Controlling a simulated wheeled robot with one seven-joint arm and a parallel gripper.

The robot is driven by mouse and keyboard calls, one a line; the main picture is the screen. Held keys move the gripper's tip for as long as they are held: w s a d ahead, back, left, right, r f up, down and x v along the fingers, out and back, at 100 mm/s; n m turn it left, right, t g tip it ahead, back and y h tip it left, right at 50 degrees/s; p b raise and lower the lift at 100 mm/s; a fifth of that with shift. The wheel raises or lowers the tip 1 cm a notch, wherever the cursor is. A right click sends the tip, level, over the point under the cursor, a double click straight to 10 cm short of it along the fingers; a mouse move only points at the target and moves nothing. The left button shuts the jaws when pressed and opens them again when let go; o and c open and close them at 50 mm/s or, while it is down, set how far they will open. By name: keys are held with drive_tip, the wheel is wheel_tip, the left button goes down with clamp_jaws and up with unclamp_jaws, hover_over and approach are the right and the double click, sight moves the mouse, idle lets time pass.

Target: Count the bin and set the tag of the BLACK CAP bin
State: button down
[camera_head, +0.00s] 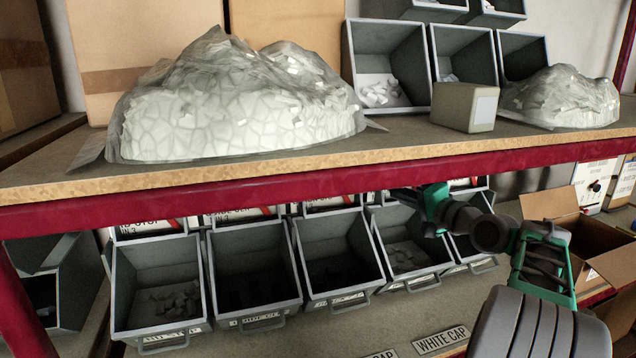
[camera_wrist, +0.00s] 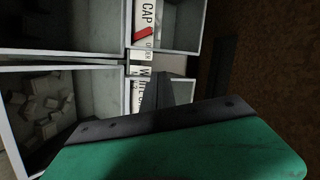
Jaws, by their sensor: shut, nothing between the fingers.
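Several grey bins stand in a row on the lower shelf. One (camera_head: 235,240) holds dark pieces, as does the bin to its right (camera_head: 320,235); which one is BLACK CAP cannot be read. The leftmost bin (camera_head: 135,265) and a bin further right (camera_head: 385,225) hold greyish pieces. Label cards with red marks, one ending in "CAP" (camera_head: 248,214), stand behind the bins. My gripper (camera_head: 405,196), shut and empty, is above the right-hand bins, partly hidden. In the wrist view, its dark fingers (camera_wrist: 165,90) are before cards, one reading "CAP" (camera_wrist: 147,15), beside a bin of pale pieces (camera_wrist: 18,145).
A red beam (camera_head: 300,186) edges the upper shelf just above my gripper. An open cardboard box (camera_head: 570,235) stands right of my arm. A "WHITE CAP" label (camera_head: 441,340) is on the lower front edge. Plastic-wrapped heaps (camera_head: 230,110) and more bins (camera_head: 387,60) are on top.

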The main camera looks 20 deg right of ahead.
drive_tip(key=s+d+f+n+g+h, duration=0.1)
drive_tip(key=s+d+f+n+g, duration=0.15)
drive_tip(key=f, duration=0.75)
drive_tip(key=s+d+f+n+g+h, duration=0.1)
drive_tip(key=s+d+f+g+h, duration=0.2)
drive_tip(key=f, duration=0.7)
drive_tip(key=s+f+g, duration=0.1)
drive_tip(key=s+f, duration=0.2)
drive_tip(key=s+a+f+g, duration=0.1)
drive_tip(key=s+f+g, duration=0.1)
drive_tip(key=s, duration=0.1)
drive_tip(key=s+f+g, duration=0.2)
drive_tip(key=s+f, duration=0.1)
drive_tip(key=shift+s+a+f+y, duration=0.25)
drive_tip(key=shift+a+f+y, duration=0.1)
drive_tip(key=shift+y, duration=0.05)
drive_tip(key=s+a+f+n+g+p, duration=0.2)
drive_tip(key=s+a+g, duration=0.4)
drive_tip(key=s+a, duration=0.75)
drive_tip(key=w+a+r+n+t+p, duration=0.1)
drive_tip(key=a+r+n, duration=0.2)
drive_tip(key=a, duration=0.6)
drive_tip(key=w+a+r+n+t+p, duration=0.2)
drive_tip(key=a+r+n, duration=0.2)
drive_tip(key=a+r, duration=0.3)
drive_tip(key=a, duration=0.3)
drive_tip(key=shift+w+r, duration=0.25)
drive_tip(key=shift+r, duration=0.15)
